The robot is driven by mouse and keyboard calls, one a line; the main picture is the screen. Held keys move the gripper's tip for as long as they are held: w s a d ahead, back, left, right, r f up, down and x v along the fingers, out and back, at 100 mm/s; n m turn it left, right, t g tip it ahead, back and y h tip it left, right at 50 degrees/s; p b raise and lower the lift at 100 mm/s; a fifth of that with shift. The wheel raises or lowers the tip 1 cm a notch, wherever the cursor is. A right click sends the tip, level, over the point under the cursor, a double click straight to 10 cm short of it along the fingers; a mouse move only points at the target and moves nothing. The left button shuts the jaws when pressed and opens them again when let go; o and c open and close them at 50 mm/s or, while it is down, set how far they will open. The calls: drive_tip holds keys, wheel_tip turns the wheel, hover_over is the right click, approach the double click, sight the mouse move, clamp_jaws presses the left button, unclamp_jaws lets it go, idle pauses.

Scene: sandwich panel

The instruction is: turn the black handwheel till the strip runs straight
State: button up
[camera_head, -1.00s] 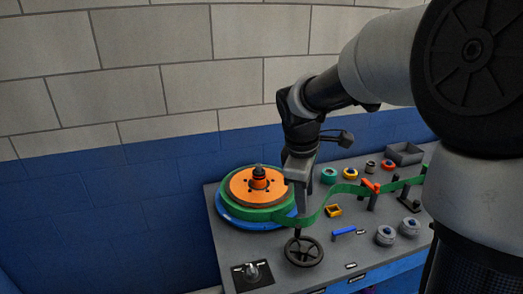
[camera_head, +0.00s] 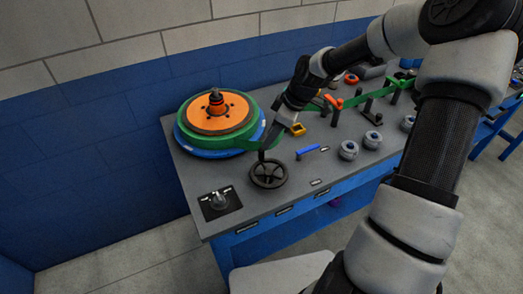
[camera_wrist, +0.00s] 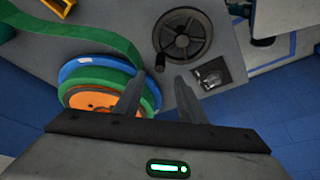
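The black handwheel (camera_head: 268,174) lies flat near the front edge of the grey bench. In the wrist view the handwheel (camera_wrist: 183,36) shows its spokes and a dark upright handle (camera_wrist: 160,63) on its rim. My gripper (camera_head: 267,143) is above and just behind the wheel, pointing down. In the wrist view my gripper (camera_wrist: 160,77) is open, its fingers apart, with the handle just beyond and between the tips; I see no contact. The green strip (camera_wrist: 95,32) leaves the reel (camera_head: 215,113) and bends; my arm hides part of it in the head view.
A black panel with a knob (camera_head: 220,202) sits left of the wheel. A blue bar (camera_head: 308,150), a yellow block (camera_head: 298,129) and round grey pieces (camera_head: 348,150) lie to the right. Orange-topped posts stand along the strip. A blue wall is behind.

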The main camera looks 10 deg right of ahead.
sight(262, 150)
drive_tip(key=x, duration=0.8)
drive_tip(key=shift+f, duration=0.3)
clamp_jaws()
